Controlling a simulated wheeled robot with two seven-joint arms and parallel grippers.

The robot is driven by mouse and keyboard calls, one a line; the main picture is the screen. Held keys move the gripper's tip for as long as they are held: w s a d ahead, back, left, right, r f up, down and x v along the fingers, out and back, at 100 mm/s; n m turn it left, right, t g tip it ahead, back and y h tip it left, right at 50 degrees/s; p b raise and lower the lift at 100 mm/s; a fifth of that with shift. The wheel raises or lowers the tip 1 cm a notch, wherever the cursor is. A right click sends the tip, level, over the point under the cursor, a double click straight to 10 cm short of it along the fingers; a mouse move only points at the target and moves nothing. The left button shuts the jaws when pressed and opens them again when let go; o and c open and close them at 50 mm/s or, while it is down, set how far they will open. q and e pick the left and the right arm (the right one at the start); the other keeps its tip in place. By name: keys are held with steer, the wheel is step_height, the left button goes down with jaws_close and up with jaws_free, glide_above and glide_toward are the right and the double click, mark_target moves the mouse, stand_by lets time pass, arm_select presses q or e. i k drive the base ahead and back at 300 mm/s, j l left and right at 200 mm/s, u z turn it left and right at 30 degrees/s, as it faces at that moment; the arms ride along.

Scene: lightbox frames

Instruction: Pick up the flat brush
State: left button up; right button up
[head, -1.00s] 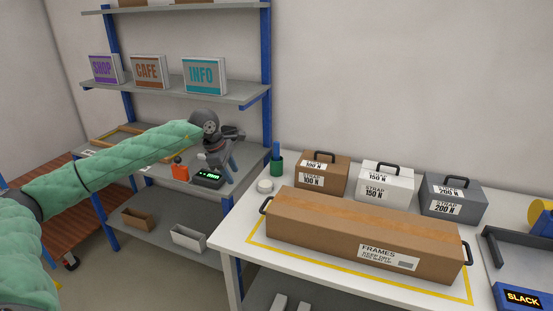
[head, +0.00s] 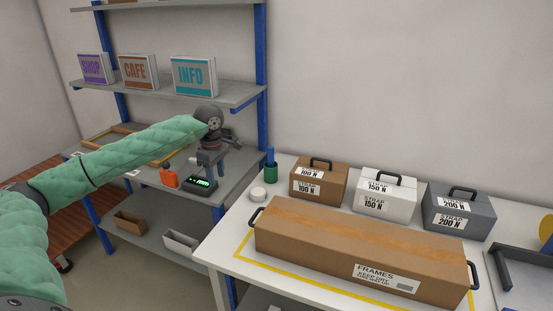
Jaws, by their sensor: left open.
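I cannot make out a flat brush for certain. A blue upright thing (head: 270,155) stands in a small dark green cup (head: 271,174) at the back left corner of the white table; whether it is a brush handle I cannot tell. My left gripper (head: 232,143) is open, above the grey shelf near a small scale with a green display (head: 201,184). It is left of the cup and apart from it. Its fingers are small and partly hidden by the wrist. My right gripper is out of view.
A long cardboard box (head: 350,245) fills the front of the white table (head: 232,230). Brown (head: 318,182), white (head: 386,196) and grey (head: 458,212) handled cases stand behind it. A white roll (head: 258,194) lies by the cup. An orange bottle (head: 169,178) stands on the shelf.

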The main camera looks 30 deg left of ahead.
mark_target(271, 150)
steer(key=i, duration=1.15)
